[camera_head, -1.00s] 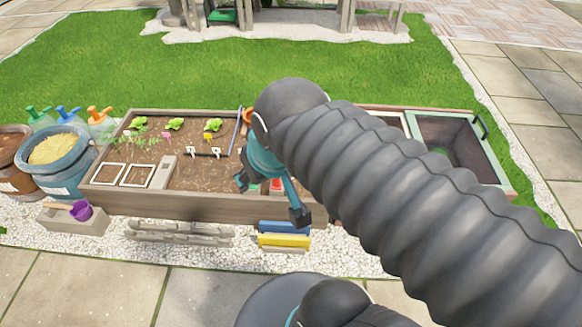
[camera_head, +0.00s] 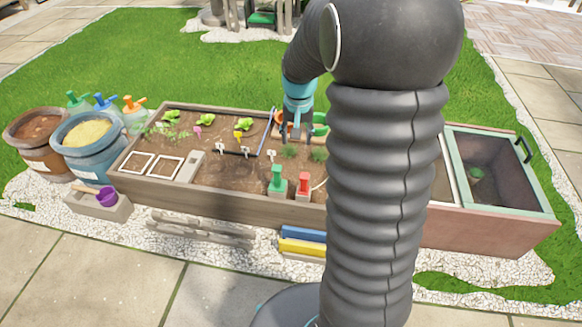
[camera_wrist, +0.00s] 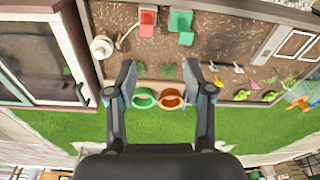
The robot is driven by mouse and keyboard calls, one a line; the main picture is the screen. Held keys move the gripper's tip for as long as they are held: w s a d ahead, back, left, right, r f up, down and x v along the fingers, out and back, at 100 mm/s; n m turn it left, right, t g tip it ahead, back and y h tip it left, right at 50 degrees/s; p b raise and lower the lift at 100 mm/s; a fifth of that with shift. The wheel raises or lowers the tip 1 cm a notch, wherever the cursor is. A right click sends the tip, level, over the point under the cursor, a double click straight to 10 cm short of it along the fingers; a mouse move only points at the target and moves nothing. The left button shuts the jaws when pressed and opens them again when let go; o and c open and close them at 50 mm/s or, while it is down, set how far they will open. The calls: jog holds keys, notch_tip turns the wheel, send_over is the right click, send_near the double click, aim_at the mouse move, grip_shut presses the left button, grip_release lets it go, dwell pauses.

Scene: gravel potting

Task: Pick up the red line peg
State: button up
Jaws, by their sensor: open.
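In the head view my gripper (camera_head: 296,122) is over the back of the bed, partly hidden by my arm.
Orange (camera_wrist: 172,98) and green (camera_wrist: 144,98) rings lie between my fingers in the wrist view. Grass tufts (camera_head: 289,152) and small labels stand behind the pegs. Blue and yellow blocks (camera_head: 302,247) sit before the bed (camera_head: 230,207). A green-framed bin (camera_head: 500,170) is at right.

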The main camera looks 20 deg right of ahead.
jog(key=m+g, duration=0.1)
jog(key=m, duration=0.1)
send_over(306, 175)
notch_tip(306, 175, down, 13)
notch_tip(306, 175, down, 7)
jog(key=shift+f+b, duration=0.2)
jog(key=shift+b, duration=0.6)
jog(key=shift+a+f, duration=0.15)
jog(key=shift+f, duration=1.4)
jog(key=shift+a+f, duration=0.15)
jog(key=shift+f, duration=1.35)
grip_shut()
